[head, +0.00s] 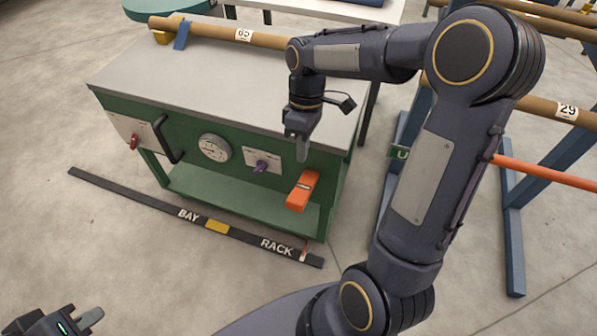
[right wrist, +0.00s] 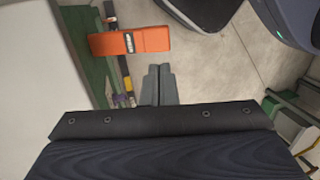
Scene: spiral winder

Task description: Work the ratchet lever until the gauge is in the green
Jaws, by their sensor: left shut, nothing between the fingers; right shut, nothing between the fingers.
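The ratchet lever with its orange grip (head: 302,190) sticks out from the right part of the green bench front. It also shows in the right wrist view (right wrist: 130,41), ahead of and left of the fingertips. The round white gauge (head: 214,148) is in the middle of the front; its needle and coloured zones are too small to read. My right gripper (head: 303,154) is shut and empty, above the orange grip and apart from it. Its fingers are together in the right wrist view (right wrist: 158,84). My left gripper (head: 92,318) is shut and empty at the lower left, far from the bench.
The bench top (head: 225,80) is grey and clear in front of a cardboard tube (head: 220,34). The front also carries a red knob (head: 134,142), a black handle (head: 165,140) and a purple knob (head: 261,166). A blue rack (head: 513,215) with tubes stands right.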

